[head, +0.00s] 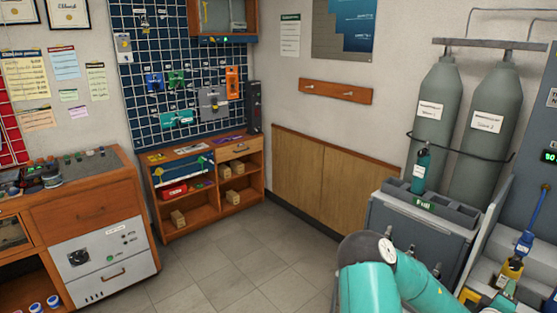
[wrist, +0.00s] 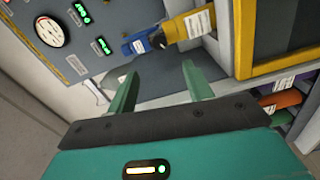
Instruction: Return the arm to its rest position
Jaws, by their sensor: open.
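In the wrist view my gripper (wrist: 158,90) shows at the middle, its two green fingers spread apart with nothing between them. A blue-and-yellow regulator fitting (wrist: 170,35) lies beyond the fingertips, apart from them, in front of a grey panel. In the head view my teal arm (head: 370,285) is folded low at the bottom, right of centre.
In the head view two grey gas cylinders (head: 433,115) stand at the right, behind a grey cabinet holding a small teal cylinder (head: 421,170). A panel with a round gauge (wrist: 50,32) is at the wrist view's upper left. Tiled floor (head: 240,265) is clear at centre.

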